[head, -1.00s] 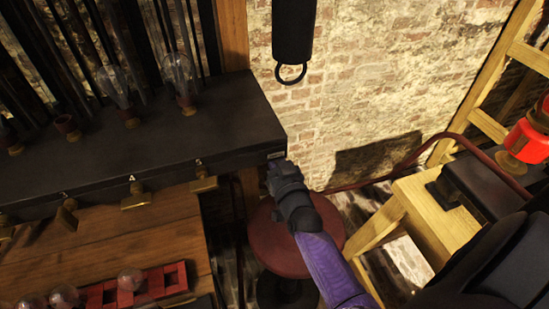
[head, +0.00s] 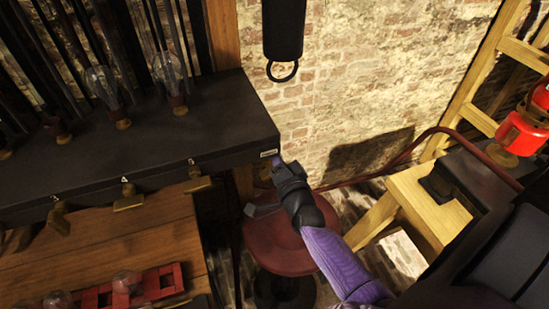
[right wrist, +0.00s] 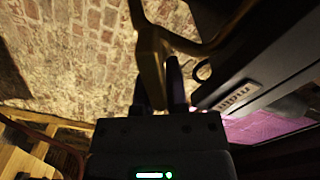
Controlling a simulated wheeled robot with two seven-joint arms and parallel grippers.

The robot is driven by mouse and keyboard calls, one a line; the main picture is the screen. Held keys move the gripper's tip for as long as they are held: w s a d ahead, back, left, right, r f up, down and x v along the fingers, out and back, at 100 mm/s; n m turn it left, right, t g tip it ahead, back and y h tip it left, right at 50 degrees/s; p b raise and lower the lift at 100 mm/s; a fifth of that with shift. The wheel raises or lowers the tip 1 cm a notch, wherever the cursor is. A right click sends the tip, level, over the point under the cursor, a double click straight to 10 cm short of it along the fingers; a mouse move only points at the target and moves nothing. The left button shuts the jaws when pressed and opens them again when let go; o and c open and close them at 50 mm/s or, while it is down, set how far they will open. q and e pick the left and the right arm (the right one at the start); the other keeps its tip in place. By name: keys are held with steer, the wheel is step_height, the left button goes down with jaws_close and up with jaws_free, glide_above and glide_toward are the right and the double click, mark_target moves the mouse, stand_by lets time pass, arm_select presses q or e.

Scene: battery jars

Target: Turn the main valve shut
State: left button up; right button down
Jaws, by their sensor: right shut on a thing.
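The main valve's brass handle (right wrist: 152,62) shows in the right wrist view, beside the black bench front with its lettered plate (right wrist: 233,96). My right gripper (right wrist: 160,88) is shut on this handle. In the head view my right gripper (head: 274,168) is at the right end of the black bench (head: 140,135), just below the small plate (head: 269,153). The valve handle is mostly hidden behind the gripper there, so I cannot tell its exact angle. My left gripper is not in view.
Several brass taps (head: 128,198) line the bench's front edge. Glass bulbs (head: 168,70) stand on top. A red stool (head: 285,250) is below my right gripper. A wooden stepped stand (head: 430,205) and a red lantern (head: 522,133) are at the right. A brick wall (head: 350,90) is behind.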

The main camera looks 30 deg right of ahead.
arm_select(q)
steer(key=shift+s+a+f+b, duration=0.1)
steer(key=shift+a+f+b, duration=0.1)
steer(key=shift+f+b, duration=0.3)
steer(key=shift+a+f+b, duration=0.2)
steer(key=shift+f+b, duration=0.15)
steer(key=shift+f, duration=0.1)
arm_select(e)
steer(key=m, duration=0.3)
steer(key=f+m, duration=0.1)
steer(key=m, duration=0.2)
steer(key=shift+d+f, duration=0.2)
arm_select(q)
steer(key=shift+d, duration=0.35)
arm_select(e)
steer(key=c, duration=0.7)
jaws_free()
steer(key=shift+o, duration=0.2)
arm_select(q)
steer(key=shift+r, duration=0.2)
arm_select(e)
steer(key=v, duration=1)
steer(key=shift+d, duration=0.1)
